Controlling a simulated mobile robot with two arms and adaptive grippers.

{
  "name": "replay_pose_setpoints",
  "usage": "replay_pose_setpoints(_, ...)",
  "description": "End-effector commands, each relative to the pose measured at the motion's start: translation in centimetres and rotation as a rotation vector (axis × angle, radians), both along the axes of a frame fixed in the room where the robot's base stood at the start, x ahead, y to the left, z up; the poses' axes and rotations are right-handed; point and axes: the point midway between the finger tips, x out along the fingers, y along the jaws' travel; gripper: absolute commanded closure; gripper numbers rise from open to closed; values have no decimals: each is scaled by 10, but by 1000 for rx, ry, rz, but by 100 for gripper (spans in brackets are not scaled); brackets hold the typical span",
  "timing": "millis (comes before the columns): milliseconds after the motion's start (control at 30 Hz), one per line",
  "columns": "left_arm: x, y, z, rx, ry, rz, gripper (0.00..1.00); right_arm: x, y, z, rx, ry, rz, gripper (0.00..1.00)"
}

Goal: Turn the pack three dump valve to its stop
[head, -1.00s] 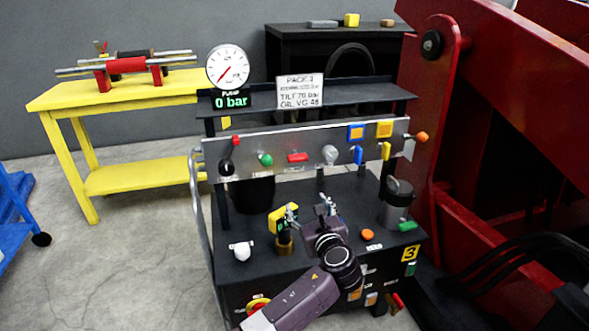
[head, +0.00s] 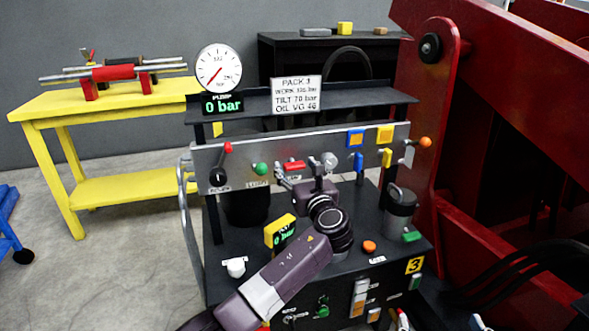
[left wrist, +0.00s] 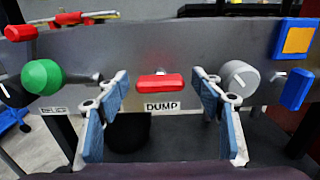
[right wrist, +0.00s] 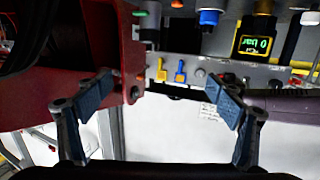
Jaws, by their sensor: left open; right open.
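The dump valve is a red bar handle (left wrist: 160,82) on the grey metal panel, with a "DUMP" label below it. The handle lies level. In the head view the dump handle (head: 294,165) is just beyond the fingers of my left gripper (head: 306,176). In the left wrist view the open blue-padded fingers stand on either side of the handle, with clear gaps. My right gripper (right wrist: 160,95) is open and empty in its own wrist view, away from the dump valve.
On the panel, a green knob (left wrist: 42,77) is left of the dump handle and a grey knob (left wrist: 239,77) right of it. A blue lever (left wrist: 294,88) is further right. A gauge (head: 219,68) reads near zero. A red machine frame (head: 500,90) fills the right side.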

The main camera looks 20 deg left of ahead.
Motion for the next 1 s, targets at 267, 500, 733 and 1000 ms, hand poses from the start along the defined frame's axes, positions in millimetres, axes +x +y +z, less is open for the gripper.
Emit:
replay_pose_setpoints(267,11,8,-1,-1,0,0,39,3,4,23,27,-105,7,14)
replay_pose_setpoints(500,12,8,0,-2,1,0,39,3,4,26,29,-112,7,14)
replay_pose_setpoints(733,12,8,0,-1,0,0,59,3,4,26,29,-111,7,14)
replay_pose_setpoints(1000,11,8,0,-2,0,0,82,3,5,26,29,-111,7,14)
